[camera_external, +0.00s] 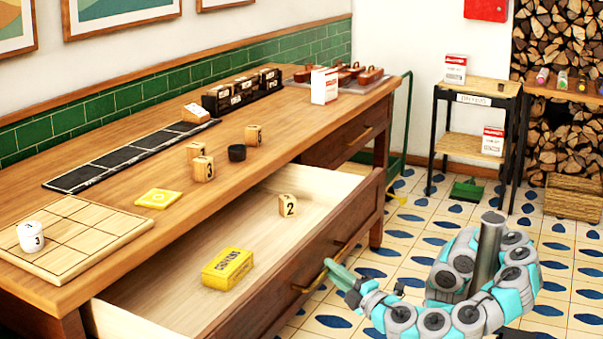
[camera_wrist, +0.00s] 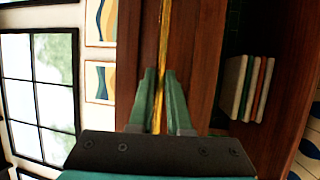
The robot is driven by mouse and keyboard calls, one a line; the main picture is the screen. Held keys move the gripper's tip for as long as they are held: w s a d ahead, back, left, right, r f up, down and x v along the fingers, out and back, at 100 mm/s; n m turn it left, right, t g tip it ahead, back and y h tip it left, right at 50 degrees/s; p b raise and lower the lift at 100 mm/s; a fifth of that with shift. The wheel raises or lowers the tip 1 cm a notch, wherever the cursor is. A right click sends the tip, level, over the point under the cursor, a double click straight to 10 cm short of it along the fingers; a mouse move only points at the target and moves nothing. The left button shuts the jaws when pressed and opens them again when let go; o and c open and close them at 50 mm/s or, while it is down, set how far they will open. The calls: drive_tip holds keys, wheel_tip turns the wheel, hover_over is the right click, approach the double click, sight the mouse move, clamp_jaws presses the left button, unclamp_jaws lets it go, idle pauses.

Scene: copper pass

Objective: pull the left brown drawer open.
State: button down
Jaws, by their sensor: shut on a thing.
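The left brown drawer (camera_external: 345,240) is pulled well out from the wooden table, and its pale interior shows. A yellow box (camera_external: 227,268) and a wooden block marked 2 (camera_external: 288,205) are inside it. Its brass handle (camera_external: 311,284) is on the outer face of the drawer front; the bar also shows in the wrist view (camera_wrist: 166,35). My gripper (camera_external: 333,268) is at the handle, and its green fingers (camera_wrist: 160,75) are shut on the bar. The fingers hide part of the handle.
The right drawer (camera_external: 345,138) is shut. The tabletop (camera_external: 270,150) holds a grid board (camera_external: 115,220), several number blocks, a black strip and a white-and-red box (camera_external: 324,86). A small black-legged stand (camera_external: 478,92) is at the back. Tiled floor (camera_external: 410,215) is open right of the drawer.

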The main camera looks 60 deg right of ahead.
idle(0.8)
drive_tip(key=s+b, duration=0.5)
drive_tip(key=s, duration=0.8)
drive_tip(key=shift+s, duration=0.4)
drive_tip(key=c, duration=0.9)
unclamp_jaws()
drive_tip(key=shift+o, duration=0.2)
drive_tip(key=p+v, duration=0.7)
drive_tip(key=shift+s+a, duration=0.2)
drive_tip(key=shift+s, duration=0.15)
